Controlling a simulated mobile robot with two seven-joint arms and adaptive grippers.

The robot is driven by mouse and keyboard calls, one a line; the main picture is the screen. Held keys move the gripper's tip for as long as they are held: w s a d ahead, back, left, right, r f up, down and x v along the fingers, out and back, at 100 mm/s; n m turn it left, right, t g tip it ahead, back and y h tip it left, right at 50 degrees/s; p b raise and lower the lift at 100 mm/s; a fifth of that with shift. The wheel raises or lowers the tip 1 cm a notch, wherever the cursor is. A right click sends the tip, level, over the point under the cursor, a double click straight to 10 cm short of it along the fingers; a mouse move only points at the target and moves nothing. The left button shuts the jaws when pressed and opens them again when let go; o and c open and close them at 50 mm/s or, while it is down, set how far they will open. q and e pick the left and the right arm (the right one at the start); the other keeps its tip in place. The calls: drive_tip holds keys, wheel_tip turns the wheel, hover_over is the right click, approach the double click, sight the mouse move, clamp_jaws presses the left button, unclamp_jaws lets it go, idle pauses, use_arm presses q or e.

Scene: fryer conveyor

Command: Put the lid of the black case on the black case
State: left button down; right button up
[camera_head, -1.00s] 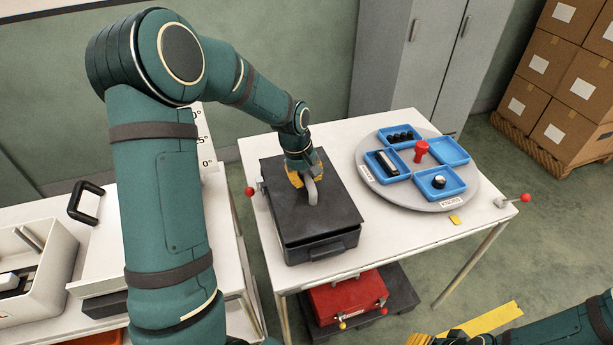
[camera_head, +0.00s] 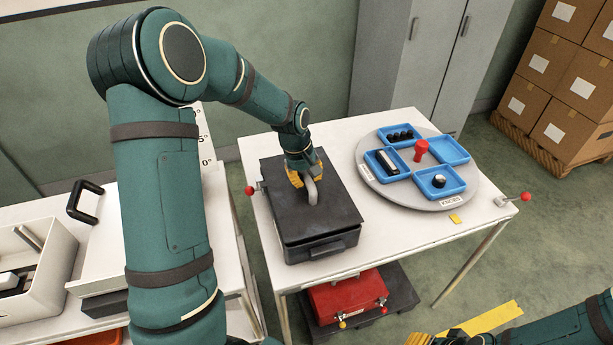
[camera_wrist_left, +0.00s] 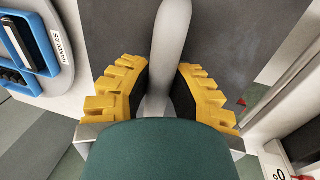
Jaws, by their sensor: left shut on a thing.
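The black case (camera_head: 318,249) stands on the white table, with its front handle facing the near edge. Its dark flat lid (camera_head: 335,212) lies over the top of the case and looks roughly lined up with it. I cannot tell whether it is fully seated. My left gripper (camera_head: 308,184), with yellow fingers, is shut on the lid's grey handle (camera_head: 314,192). The left wrist view shows the handle (camera_wrist_left: 170,45) between the two fingers over the dark lid (camera_wrist_left: 225,40). My right gripper (camera_head: 420,340) shows only partly at the bottom edge, and its opening is hidden.
A grey turntable (camera_head: 405,203) with blue trays (camera_head: 440,187) and a red knob (camera_head: 421,150) stands right of the case. Red-knobbed levers (camera_head: 525,197) sit at the table's sides. A red box (camera_head: 345,293) is below. A white bin (camera_head: 60,255) stands at left.

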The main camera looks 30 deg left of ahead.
use_arm(q)
drive_tip(key=shift+f+b, duration=0.55)
drive_tip(key=shift+f, duration=0.35)
idle(0.5)
drive_tip(key=shift+c, duration=2.1)
unclamp_jaws()
drive_tip(key=shift+r+p, duration=2.65)
drive_tip(key=shift+r, duration=0.9)
wheel_tip(320, 180, up, 12)
drive_tip(key=s+a, duration=0.1)
drive_tip(key=shift+s+a, duration=0.3)
drive_tip(key=shift+s, duration=0.1)
